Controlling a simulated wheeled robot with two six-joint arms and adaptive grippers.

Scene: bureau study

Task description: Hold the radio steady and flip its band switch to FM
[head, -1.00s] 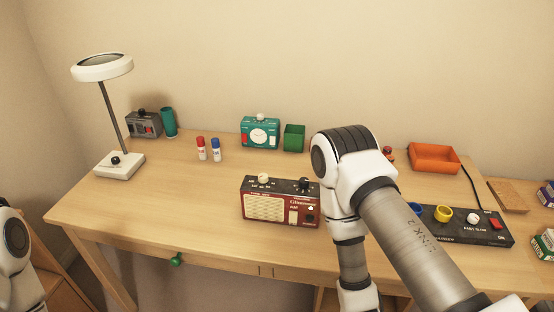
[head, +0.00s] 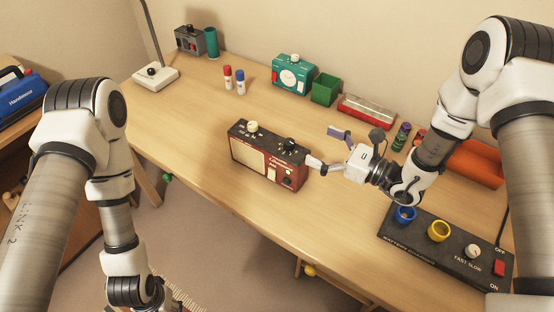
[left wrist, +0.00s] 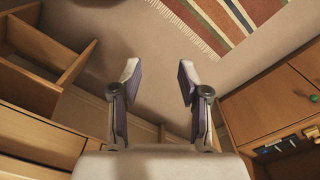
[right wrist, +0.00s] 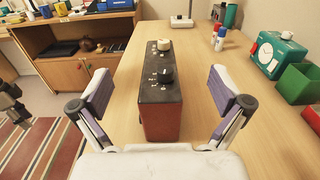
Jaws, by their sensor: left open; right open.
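The radio (head: 268,160) is a red and black box with a cream speaker front, standing upright on the desk. A cream knob and a black knob sit on its top. My right gripper (head: 325,148) is open at the radio's right end. In the right wrist view the radio (right wrist: 161,95) lies ahead between the two spread fingers (right wrist: 165,92), with no visible grip on it. My left gripper (left wrist: 158,75) is open and empty, pointing down over the floor and rug. In the head view its fingers are out of sight below the left arm. The band switch is too small to make out.
A black control box (head: 445,250) with blue and yellow cups stands at the right. A teal timer (head: 292,75), green bin (head: 325,90) and red-trimmed tray (head: 366,112) stand behind. Red and blue bottles (head: 240,83) stand behind the radio. The desk left of the radio is clear.

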